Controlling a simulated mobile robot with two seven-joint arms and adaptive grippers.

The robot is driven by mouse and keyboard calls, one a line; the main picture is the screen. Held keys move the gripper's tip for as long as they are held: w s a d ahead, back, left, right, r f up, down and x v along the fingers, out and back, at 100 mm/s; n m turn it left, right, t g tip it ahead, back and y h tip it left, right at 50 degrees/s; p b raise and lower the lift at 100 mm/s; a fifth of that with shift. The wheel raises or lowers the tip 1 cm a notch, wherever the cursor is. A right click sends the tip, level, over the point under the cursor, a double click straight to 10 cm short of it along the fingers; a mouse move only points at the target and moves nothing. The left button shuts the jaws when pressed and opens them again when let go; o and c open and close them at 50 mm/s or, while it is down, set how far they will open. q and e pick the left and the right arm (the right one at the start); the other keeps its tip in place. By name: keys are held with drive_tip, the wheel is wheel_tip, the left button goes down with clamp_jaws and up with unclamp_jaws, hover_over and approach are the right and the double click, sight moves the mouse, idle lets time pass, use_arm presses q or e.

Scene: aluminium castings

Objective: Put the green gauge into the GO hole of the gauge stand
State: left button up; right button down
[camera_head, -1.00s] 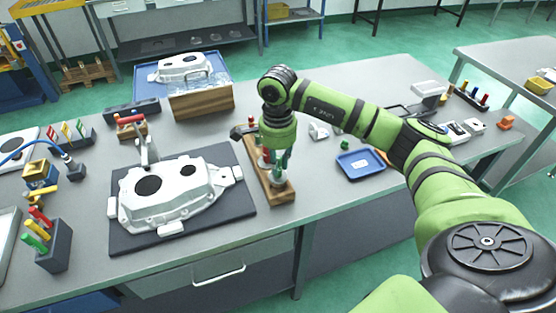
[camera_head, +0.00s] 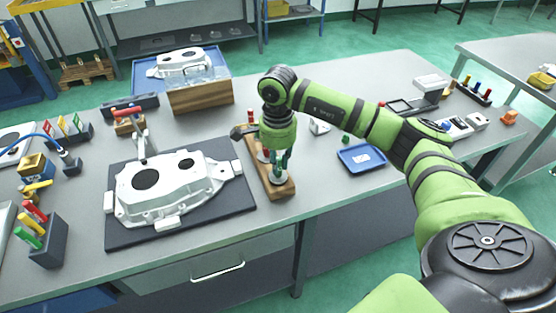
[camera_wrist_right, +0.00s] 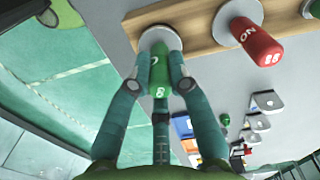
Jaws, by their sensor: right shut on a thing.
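The green gauge (camera_wrist_right: 160,75) is between the fingers of my right gripper (camera_wrist_right: 160,85); its label is partly covered by a finger. In the right wrist view its far end is at a pale round plate on the wooden gauge stand (camera_wrist_right: 205,35). I cannot tell how deep it sits in the hole. A red gauge (camera_wrist_right: 258,45) stands in the stand beside it. In the head view my right gripper (camera_head: 277,168) is over the near end of the wooden stand (camera_head: 284,191). My left gripper is not in view.
A white casting (camera_head: 170,188) lies on a dark mat (camera_head: 235,206) left of the stand. A blue tray (camera_head: 361,159) is to the right. A dark block (camera_head: 50,250) with coloured handles stands at the left. Bare table lies in front of the tray.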

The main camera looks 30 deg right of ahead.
drive_tip(key=shift+f+b, duration=0.35)
drive_tip(key=shift+f, duration=0.15)
drive_tip(key=c, duration=1.1)
unclamp_jaws()
drive_tip(key=shift+r, duration=0.15)
wheel_tip(320, 180, up, 12)
drive_tip(key=shift+f, duration=0.1)
